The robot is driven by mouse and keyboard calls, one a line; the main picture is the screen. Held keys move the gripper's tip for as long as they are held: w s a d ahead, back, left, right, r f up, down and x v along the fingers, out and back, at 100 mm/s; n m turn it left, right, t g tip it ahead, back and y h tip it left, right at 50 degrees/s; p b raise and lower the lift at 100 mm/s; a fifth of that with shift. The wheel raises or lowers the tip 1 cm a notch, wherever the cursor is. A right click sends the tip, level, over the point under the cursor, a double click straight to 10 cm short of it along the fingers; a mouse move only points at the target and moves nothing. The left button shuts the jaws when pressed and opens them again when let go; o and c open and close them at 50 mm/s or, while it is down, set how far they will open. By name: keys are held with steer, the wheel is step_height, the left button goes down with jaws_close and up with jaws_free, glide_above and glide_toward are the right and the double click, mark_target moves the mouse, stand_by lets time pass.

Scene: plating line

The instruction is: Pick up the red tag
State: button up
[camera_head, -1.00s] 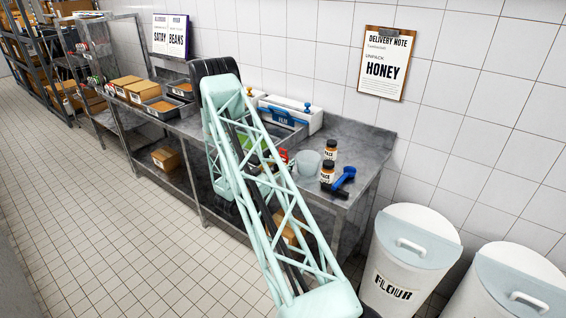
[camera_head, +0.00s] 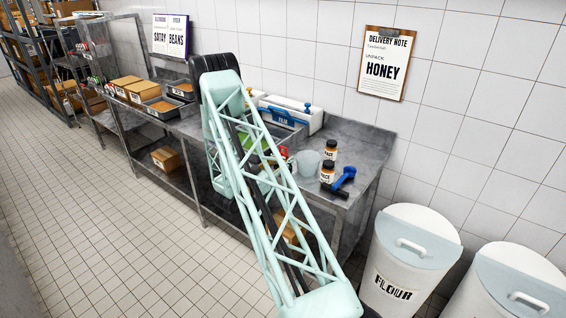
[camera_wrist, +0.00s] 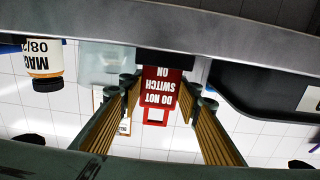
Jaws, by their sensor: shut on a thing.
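The red tag (camera_wrist: 158,92) shows in the wrist view with white lettering "DO NOT SWITCH ON", upside down in the picture. My gripper (camera_wrist: 165,95) has one finger on each side of it and is shut on the tag. A dark part covers the tag's upper end in that view. In the head view only a small red patch of the tag (camera_head: 283,151) shows beside my arm. My gripper is mostly hidden there behind my arm's lattice.
A dark tray (camera_wrist: 260,75) is close by in the wrist view.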

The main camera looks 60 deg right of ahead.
steer(key=shift+r, duration=1.25)
steer(key=s+a+r, duration=0.1)
steer(key=s+a, duration=0.9)
steer(key=a, duration=0.2)
steer(key=shift+s+r, duration=0.15)
steer(key=shift+s, duration=0.1)
